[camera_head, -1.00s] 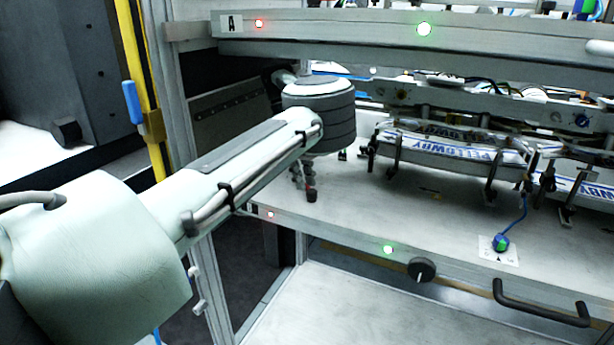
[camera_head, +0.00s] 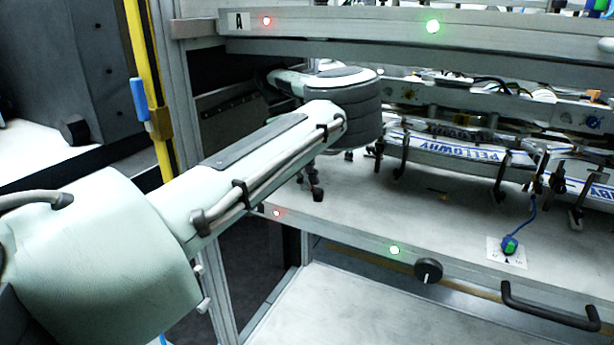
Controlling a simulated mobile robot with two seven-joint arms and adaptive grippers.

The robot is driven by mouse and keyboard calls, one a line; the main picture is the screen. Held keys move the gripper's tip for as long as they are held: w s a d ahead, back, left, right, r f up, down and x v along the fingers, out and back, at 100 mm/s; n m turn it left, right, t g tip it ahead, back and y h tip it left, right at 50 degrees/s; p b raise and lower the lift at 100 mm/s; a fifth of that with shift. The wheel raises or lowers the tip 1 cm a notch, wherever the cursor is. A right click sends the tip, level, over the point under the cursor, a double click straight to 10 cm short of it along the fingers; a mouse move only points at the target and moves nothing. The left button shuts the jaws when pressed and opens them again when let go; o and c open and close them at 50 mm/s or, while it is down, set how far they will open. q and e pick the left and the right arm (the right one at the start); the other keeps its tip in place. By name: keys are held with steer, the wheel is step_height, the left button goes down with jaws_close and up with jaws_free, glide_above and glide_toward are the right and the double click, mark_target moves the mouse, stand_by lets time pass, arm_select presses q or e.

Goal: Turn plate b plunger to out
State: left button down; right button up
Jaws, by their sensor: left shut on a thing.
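My left arm comes in from the left and its dark, ribbed wrist hangs over the left end of the lower plate (camera_head: 375,200). Below the wrist, my left gripper (camera_head: 312,176) shows small and dark, partly hidden by my forearm. It appears shut on the plate b plunger, a small black knob (camera_head: 317,195) near the plate's front left edge. The plunger's upper part is hidden, and its turn position cannot be read. My right gripper is not in view.
The upper shelf front, marked A (camera_head: 239,21), runs above my arm. Clamps hold printed PELLOWBY strips (camera_head: 470,152) to the right.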

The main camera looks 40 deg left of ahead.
arm_select(q)
steer(key=c, duration=1.4)
jaws_free()
steer(key=shift+w+d, duration=0.1)
steer(key=shift+d, duration=0.1)
steer(key=shift+c, duration=0.2)
steer(key=shift+a, duration=0.1)
